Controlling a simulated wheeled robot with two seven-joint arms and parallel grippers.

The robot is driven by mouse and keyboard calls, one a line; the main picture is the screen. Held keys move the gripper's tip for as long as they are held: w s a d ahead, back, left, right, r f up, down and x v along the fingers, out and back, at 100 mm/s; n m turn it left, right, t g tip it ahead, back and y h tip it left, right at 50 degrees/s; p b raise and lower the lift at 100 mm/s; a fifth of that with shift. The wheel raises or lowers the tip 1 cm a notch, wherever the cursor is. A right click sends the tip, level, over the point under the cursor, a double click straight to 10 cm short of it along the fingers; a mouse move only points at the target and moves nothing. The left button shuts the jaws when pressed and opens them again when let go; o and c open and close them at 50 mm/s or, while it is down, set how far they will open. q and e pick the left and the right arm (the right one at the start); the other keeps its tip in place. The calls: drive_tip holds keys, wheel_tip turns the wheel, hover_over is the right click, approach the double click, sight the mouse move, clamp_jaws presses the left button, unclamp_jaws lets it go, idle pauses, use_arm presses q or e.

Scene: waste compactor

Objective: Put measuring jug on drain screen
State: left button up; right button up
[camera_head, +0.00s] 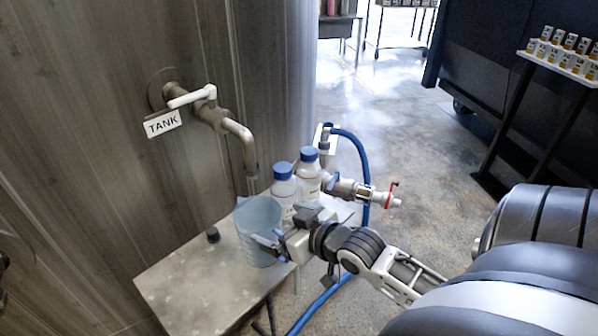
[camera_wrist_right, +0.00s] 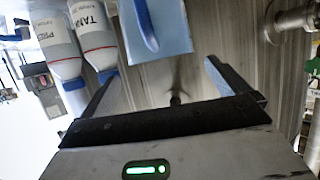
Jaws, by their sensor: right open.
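The measuring jug (camera_head: 257,218) is a light blue, translucent cup standing upright on a metal bench, below and a little right of the tank tap's spout. My right gripper (camera_head: 268,243) is at the jug's near right side and overlaps it in the head view. In the right wrist view the gripper (camera_wrist_right: 161,72) is open with nothing between its fingers. The jug (camera_wrist_right: 176,30) and its darker blue handle (camera_wrist_right: 146,25) show just beyond the fingertips. I cannot tell whether a finger touches it. I cannot make out a drain screen.
Two white bottles with blue caps, one (camera_head: 283,190) and another (camera_head: 308,172), stand close behind the jug. A tap with a TANK label (camera_head: 163,124) sticks out above. A valve with a red handle (camera_head: 380,194) and a blue hose are right. The bench's front left (camera_head: 195,285) is clear.

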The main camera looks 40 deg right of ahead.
drive_tip(key=v, duration=0.6)
drive_tip(key=s+a+f+n+g+y, duration=0.1)
drive_tip(key=s+a+f, duration=0.1)
drive_tip(key=a+f, duration=0.5)
drive_tip(key=s+a+f+g+y, duration=0.1)
drive_tip(key=s+a+f+g, duration=0.1)
drive_tip(key=a+f, duration=0.5)
drive_tip(key=s+a, duration=0.1)
drive_tip(key=a, duration=0.1)
drive_tip(key=shift+s+a+n, duration=0.25)
drive_tip(key=shift+s+n, duration=0.05)
drive_tip(key=shift+n, duration=0.1)
